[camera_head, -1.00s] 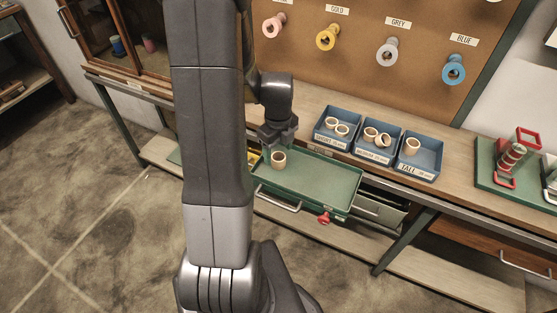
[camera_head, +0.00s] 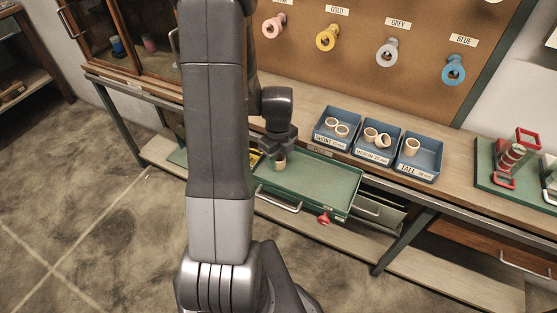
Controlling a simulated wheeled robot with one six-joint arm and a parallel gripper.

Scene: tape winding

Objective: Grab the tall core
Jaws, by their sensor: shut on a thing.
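A tan ring-shaped core (camera_head: 280,164) stands at the left end of the green tray (camera_head: 325,185). My gripper (camera_head: 279,155) is over it, shut on its upper part, and its fingers hide the core's top. The core's lower part shows below the fingers, at or close to the tray surface. Another tan core (camera_head: 412,146) is in the blue bin labelled TALL (camera_head: 430,158), at the right of the bin row.
Two more blue bins, the left one (camera_head: 326,139) and the middle one (camera_head: 366,152), hold tan cores. Coloured tape rolls hang on the brown board behind. A red-and-green winding device (camera_head: 512,155) stands at the right. The green tray's middle and right are clear.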

